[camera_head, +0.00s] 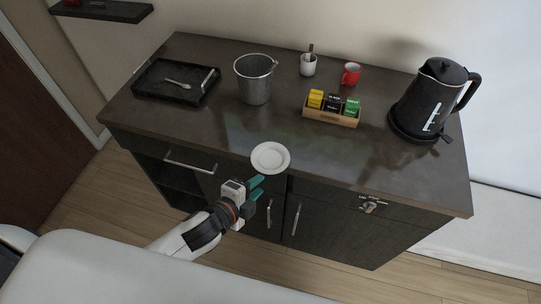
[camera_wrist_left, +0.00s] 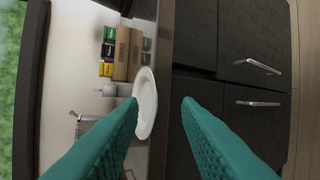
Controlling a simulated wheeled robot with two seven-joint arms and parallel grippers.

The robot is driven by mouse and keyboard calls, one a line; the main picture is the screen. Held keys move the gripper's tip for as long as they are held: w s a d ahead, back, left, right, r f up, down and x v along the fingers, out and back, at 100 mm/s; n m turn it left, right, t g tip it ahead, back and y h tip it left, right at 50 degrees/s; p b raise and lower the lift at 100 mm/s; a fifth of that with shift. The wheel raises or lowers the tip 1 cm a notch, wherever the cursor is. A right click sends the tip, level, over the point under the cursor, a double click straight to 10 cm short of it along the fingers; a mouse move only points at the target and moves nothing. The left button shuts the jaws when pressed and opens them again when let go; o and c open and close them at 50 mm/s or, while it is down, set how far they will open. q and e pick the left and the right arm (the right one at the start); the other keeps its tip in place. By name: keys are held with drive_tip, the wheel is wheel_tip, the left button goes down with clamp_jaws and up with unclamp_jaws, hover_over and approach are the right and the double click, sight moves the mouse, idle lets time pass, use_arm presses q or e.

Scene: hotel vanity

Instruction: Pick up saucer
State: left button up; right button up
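The white saucer (camera_head: 270,157) lies empty at the front edge of the dark counter, near its middle. In the left wrist view the saucer (camera_wrist_left: 147,92) appears at a steep angle, partly covered by one teal finger. My left gripper (camera_head: 257,187) is open and empty, just in front of and below the saucer's near rim in the head view. In the wrist view a clear gap shows between the fingertips (camera_wrist_left: 160,103). The saucer is beyond the fingers, and I cannot tell whether one touches it. My right gripper is not in view.
On the dark counter (camera_head: 225,130) stand a black tray (camera_head: 152,91) with a spoon, a metal bucket (camera_head: 254,88), a tea-packet box (camera_head: 331,117), a white cup (camera_head: 308,66), a red mug (camera_head: 350,74) and a black kettle (camera_head: 429,100). Counter around the saucer is clear. Drawer handles (camera_head: 190,165) protrude below.

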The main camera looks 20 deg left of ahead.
sight(270, 173)
use_arm(q)
drive_tip(key=x, duration=0.1)
drive_tip(key=p+x, duration=0.1)
drive_tip(key=x, duration=0.3)
drive_tip(key=shift+w+r+p, duration=0.15)
drive_tip(key=shift+r+p, duration=0.25)
drive_tip(key=shift+w+f, duration=0.15)
drive_tip(key=shift+w, duration=0.05)
drive_tip(key=shift+s, duration=0.1)
clamp_jaws()
